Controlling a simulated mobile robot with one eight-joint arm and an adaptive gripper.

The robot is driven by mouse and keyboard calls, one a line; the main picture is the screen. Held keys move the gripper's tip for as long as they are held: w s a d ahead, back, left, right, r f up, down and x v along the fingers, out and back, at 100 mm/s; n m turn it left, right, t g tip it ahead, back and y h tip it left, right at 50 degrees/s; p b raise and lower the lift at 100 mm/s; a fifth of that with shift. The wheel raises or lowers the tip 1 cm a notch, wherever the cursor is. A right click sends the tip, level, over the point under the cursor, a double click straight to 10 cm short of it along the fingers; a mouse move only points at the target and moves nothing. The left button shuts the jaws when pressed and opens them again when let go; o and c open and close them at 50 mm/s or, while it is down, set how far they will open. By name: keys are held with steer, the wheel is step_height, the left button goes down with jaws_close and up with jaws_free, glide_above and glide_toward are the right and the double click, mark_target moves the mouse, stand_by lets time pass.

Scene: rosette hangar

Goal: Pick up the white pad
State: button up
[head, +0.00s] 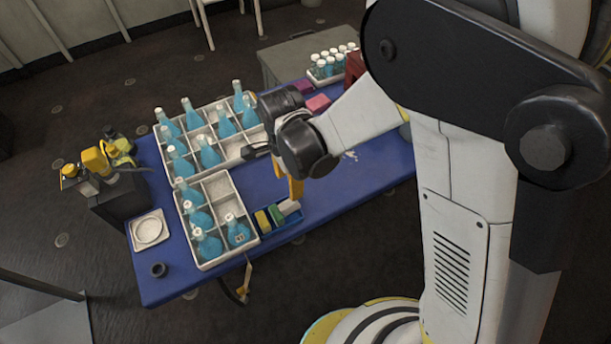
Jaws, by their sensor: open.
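A small blue tray (293,224) near the front edge of the blue table holds a row of small pads. The white pad (289,207) is at the right end of the row, beside a green pad (276,214) and a yellow pad (263,221). My gripper (295,192) points down with its yellow fingers just above the white pad. The fingers overlap in this view, and I cannot tell if they touch the pad. My arm comes in from the right.
White divided crates (228,260) with several blue flasks stand left of the tray. A rack of white-capped vials (322,76) and pink blocks (318,103) are at the back. A dark box with yellow tools (122,195) stands at left. The blue table (352,188) is mostly clear at right.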

mark_target(289, 202)
steer(key=f+b, duration=0.1)
steer(key=f, duration=0.2)
steer(key=f+b, duration=0.1)
steer(key=f, duration=0.2)
steer(key=shift+s+a, duration=0.1)
steer(key=shift+a, duration=0.1)
steer(key=f+b, duration=0.2)
steer(key=f, duration=0.3)
steer(key=shift+s+b, duration=0.35)
steer(key=shift+b, duration=0.05)
steer(key=c, duration=0.9)
steer(key=shift+r, duration=0.15)
steer(key=shift+r, duration=0.2)
step_height(289, 202, up, 4)
steer(key=shift+f+p, duration=0.1)
steer(key=shift+p, duration=1.1)
steer(key=s+d+r+p, duration=0.1)
steer(key=s+d+r, duration=0.1)
steer(key=d, duration=0.1)
steer(key=s+d+r+p, duration=0.1)
steer(key=s+d+r, duration=0.1)
steer(key=d, duration=0.1)
steer(key=s+d+r+p, duration=0.1)
steer(key=s+d+r, duration=0.1)
steer(key=d, duration=0.1)
steer(key=shift+s+d+r, duration=0.35)
steer(key=shift+s, duration=0.05)
